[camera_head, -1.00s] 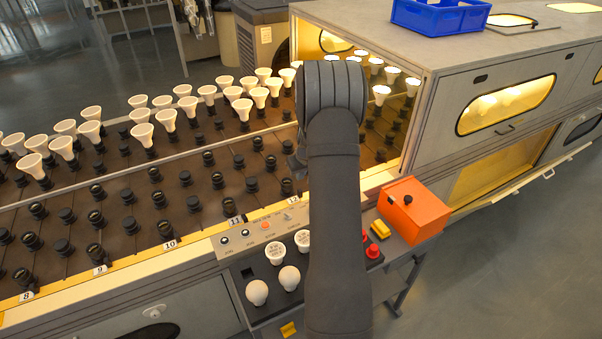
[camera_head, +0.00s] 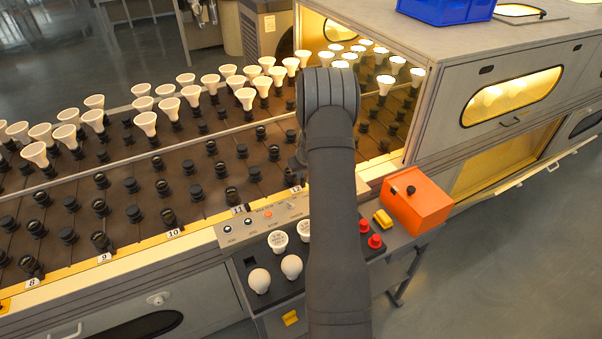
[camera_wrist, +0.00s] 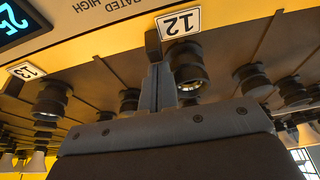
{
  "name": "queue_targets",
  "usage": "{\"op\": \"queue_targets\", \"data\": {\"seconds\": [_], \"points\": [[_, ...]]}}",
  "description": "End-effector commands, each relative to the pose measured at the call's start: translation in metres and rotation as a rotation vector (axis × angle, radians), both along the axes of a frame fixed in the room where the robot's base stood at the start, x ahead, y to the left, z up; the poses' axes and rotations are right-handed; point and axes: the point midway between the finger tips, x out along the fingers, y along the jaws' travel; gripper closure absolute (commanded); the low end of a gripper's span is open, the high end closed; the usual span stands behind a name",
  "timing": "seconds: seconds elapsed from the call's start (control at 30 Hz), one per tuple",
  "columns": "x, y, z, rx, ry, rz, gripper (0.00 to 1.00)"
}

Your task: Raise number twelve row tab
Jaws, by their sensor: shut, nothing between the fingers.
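The number 12 plate (camera_wrist: 178,22) shows upside down on the yellow edge in the wrist view. It also shows in the head view (camera_head: 296,189), just left of my arm. My gripper (camera_wrist: 158,75) is shut and empty, with its fingers together just below the plate. A small dark block (camera_wrist: 153,45) stands at the fingertips, beside the plate; I cannot tell whether it is the row tab or a finger pad. A black ribbed socket (camera_wrist: 187,70) is close beside and behind the fingers. In the head view my arm mostly hides the gripper.
The number 13 plate (camera_wrist: 26,70) and another socket (camera_wrist: 52,100) are to the left in the wrist view. In the head view, white bulbs stand in the farther sockets. A control panel (camera_head: 238,235) and an orange box (camera_head: 417,202) stand in front.

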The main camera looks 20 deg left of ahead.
Motion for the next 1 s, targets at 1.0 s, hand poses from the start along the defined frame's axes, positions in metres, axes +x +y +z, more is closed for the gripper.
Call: {"op": "queue_targets", "data": {"seconds": [1.0], "points": [[-0.012, -0.013, 0.008, -0.001, 0.002, -0.001, 1.00]]}}
